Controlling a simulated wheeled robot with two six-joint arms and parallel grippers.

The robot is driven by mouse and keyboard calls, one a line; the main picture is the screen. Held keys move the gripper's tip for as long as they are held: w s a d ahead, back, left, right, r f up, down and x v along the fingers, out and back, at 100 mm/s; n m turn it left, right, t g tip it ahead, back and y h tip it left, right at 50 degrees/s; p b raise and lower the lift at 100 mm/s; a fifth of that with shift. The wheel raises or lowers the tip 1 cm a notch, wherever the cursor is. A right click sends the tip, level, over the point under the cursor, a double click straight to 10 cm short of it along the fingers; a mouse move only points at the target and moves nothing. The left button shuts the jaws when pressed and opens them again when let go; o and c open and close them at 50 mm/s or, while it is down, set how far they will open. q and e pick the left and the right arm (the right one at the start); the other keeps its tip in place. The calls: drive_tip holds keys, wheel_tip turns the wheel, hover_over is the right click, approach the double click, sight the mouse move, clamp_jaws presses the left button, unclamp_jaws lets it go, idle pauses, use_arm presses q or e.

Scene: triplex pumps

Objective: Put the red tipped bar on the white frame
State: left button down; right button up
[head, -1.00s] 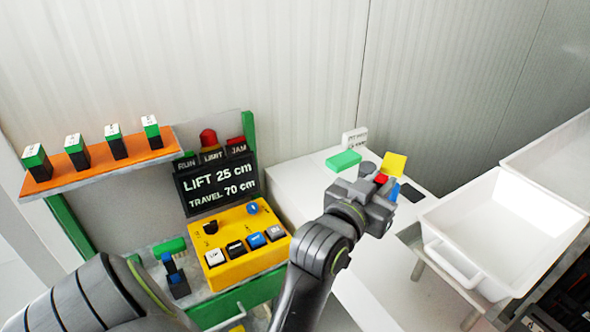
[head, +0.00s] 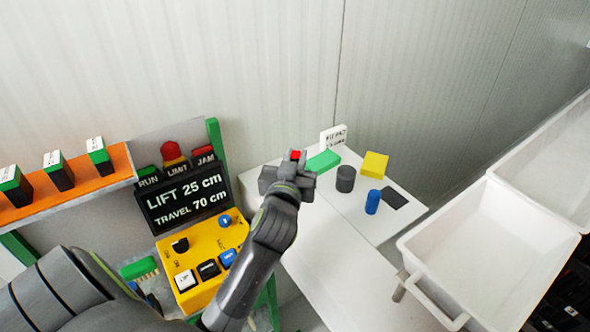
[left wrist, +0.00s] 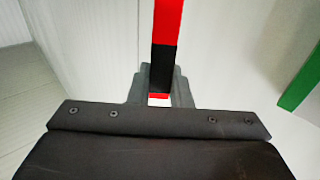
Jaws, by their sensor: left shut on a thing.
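My left gripper (head: 296,165) is shut on the red tipped bar (head: 297,155), near the back left of the white table. In the head view only a small red bit of the bar shows above the jaws. In the left wrist view the bar (left wrist: 166,45) stands up from between the fingers (left wrist: 160,92), red above, then black, with a small red and white bit low down. Its upper end is cut off by the picture edge. I cannot pick out the white frame for certain. My right gripper is not in view.
On the white table (head: 335,265) are a green block (head: 323,161), a dark grey cylinder (head: 345,179), a yellow block (head: 374,165), a blue cylinder (head: 372,202), a black plate (head: 395,198) and a white sign (head: 333,137). A yellow control box (head: 205,250) stands left, a white bin (head: 490,250) right.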

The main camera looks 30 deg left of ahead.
use_arm(q)
wheel_tip(320, 180, down, 2)
drive_tip(key=shift+s+f, duration=0.1)
drive_tip(key=shift+f, duration=0.5)
drive_tip(key=c, duration=1.3)
unclamp_jaws()
drive_tip(key=shift+d, duration=0.1)
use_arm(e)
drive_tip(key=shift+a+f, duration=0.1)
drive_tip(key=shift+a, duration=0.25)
use_arm(q)
drive_tip(key=shift+r, duration=0.2)
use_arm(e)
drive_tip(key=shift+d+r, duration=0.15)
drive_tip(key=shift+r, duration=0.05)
